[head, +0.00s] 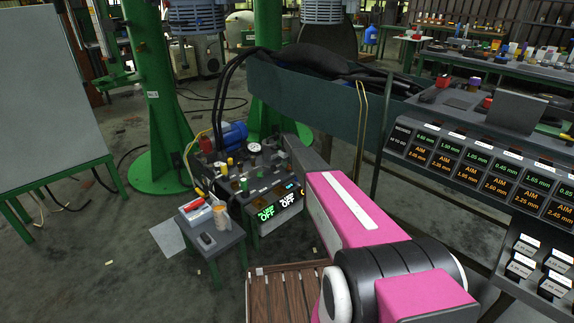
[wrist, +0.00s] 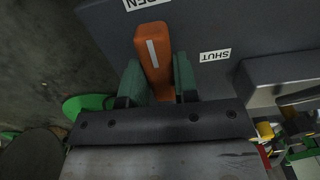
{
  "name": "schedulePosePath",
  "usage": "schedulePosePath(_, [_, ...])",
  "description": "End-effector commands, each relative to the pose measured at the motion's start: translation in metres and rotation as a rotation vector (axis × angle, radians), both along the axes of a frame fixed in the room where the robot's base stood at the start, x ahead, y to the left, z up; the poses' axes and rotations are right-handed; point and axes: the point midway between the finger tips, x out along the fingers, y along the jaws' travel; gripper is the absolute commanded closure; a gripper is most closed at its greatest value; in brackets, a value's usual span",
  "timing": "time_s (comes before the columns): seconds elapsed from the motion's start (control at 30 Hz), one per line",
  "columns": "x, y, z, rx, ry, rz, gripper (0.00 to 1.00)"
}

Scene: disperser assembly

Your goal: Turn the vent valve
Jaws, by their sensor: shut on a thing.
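In the wrist view the vent valve's handle (wrist: 154,58) is an orange lever with a white stripe, on a dark grey panel (wrist: 255,25). My gripper (wrist: 158,82) is shut on it, with a green finger on each side of the lever. The lever's far end points up toward the label ending in "EN" (wrist: 147,3). The "SHUT" label (wrist: 215,55) lies to the right, apart from the lever. The labels read upside down. In the head view my pink arm reaches toward the machine (head: 262,170), and I cannot make out the valve or gripper there.
The machine carries gauges, knobs, a blue motor (head: 234,134) and displays reading "OFF" (head: 288,201). A small table (head: 222,243) with boxes and cups stands left of it. Green columns (head: 155,100) rise behind. Racks of readouts (head: 490,175) stand at the right.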

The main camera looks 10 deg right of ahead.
Motion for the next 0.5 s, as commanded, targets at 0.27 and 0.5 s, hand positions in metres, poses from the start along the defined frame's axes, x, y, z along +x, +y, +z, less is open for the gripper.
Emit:
schedulePosePath(0.27, [0.0002, 0.0, 0.0008, 0.0, 0.0, 0.055, 0.96])
schedulePosePath(0.5, [0.0004, 0.0, 0.0008, 0.0, -0.001, 0.061, 0.96])
